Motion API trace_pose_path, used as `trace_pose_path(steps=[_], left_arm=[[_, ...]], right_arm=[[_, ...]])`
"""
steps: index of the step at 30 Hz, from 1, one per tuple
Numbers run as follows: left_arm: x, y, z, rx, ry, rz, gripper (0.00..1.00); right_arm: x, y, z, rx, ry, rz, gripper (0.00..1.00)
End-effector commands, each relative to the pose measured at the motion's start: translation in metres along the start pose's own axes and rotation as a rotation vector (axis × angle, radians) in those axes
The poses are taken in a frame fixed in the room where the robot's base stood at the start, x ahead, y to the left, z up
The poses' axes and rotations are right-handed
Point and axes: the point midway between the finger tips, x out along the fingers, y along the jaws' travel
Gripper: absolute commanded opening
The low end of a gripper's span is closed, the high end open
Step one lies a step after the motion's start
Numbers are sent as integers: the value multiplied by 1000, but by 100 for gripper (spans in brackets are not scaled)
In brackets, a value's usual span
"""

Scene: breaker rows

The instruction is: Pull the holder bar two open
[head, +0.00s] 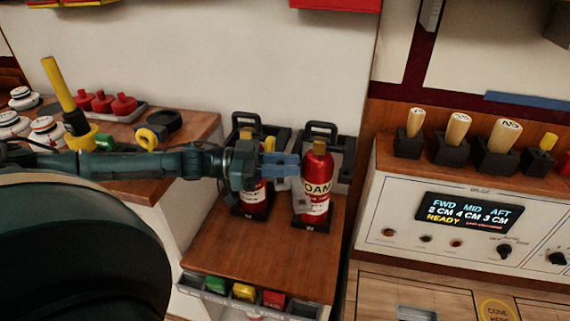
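Two red fire extinguishers stand upright in black holders on a wooden counter. The left extinguisher (255,201) is partly hidden behind my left gripper. The right extinguisher (316,196) shows more fully, with pale lettering on its body. The left holder (246,119) and the right holder (322,128) each have a dark loop at the top. I cannot tell which one is bar two, nor whether either bar is open. My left gripper (289,165) has blue fingers pointing right, beside the right extinguisher's upper body. I cannot tell whether they touch anything. My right gripper is not in view.
A bin strip (244,293) with green, yellow and red blocks lines the counter's front. A side counter at left carries a yellow lever (60,84), red knobs (103,103) and white knobs. At right a panel with a display (463,210) stands below several wooden-handled levers (456,132).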

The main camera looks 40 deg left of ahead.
Motion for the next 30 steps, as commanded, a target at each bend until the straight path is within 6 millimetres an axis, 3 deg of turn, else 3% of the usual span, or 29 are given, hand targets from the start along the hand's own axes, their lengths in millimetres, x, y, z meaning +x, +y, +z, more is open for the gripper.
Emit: trace_pose_path(steps=[3, 13, 24, 30], left_arm=[[0, 0, 0, 0, 0, 0, 32], [0, 0, -7, 2, -1, 1, 32], [0, 0, -74, 4, -2, 0, 32], [0, 0, -97, 3, -1, 0, 32]], right_arm=[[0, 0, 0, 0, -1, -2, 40], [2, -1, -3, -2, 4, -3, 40], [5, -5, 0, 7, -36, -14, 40], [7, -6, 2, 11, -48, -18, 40]])
